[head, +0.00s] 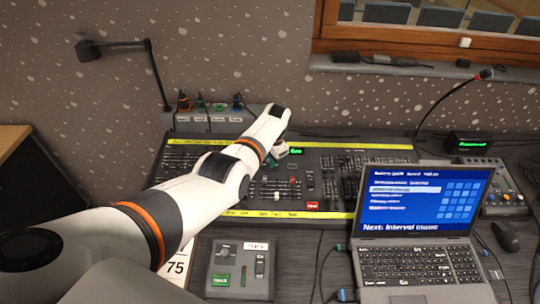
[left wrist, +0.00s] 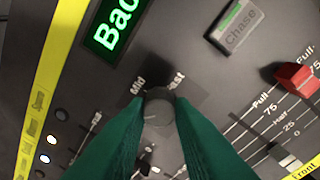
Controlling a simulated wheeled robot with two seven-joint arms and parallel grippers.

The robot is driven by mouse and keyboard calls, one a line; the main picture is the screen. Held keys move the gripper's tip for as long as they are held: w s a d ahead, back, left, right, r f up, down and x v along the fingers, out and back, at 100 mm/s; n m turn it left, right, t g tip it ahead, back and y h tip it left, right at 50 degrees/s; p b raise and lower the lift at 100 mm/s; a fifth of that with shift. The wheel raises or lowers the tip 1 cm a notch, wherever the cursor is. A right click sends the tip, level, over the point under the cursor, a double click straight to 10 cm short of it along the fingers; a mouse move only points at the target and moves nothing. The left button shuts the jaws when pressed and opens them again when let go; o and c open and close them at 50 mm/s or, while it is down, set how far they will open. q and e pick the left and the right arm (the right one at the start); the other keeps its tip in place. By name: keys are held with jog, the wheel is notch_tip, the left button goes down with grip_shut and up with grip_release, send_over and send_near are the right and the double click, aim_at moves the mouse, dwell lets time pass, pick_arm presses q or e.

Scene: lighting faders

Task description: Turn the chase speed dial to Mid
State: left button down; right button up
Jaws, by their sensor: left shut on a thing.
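The chase speed dial (left wrist: 160,108) is a small grey round knob on the dark lighting desk (head: 328,160). In the left wrist view "Mid" is printed at its upper left and "Fast" at its upper right. My left gripper (left wrist: 160,116) has its two green fingers on either side of the dial and is shut on it. I cannot make out where the dial points. In the head view my left gripper (head: 273,160) is over the middle of the desk, and the dial is hidden there. My right gripper is not in view.
A lit green display (left wrist: 112,28) and a Chase button (left wrist: 236,26) lie beyond the dial. A red fader cap (left wrist: 295,77) is to its right. An open laptop (head: 425,205) covers the desk's front right. A small grey control box (head: 240,268) stands in front.

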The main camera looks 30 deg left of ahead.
pick_arm(q)
jog(key=m+p, duration=0.2)
jog(key=m, duration=0.3)
jog(key=shift+r, duration=0.1)
jog(key=shift+m+t+p, duration=0.45)
jog(key=shift+m+t, duration=0.05)
jog(key=shift+m, duration=1.9)
jog(key=c, duration=1.3)
grip_release()
jog(key=shift+o, duration=0.2)
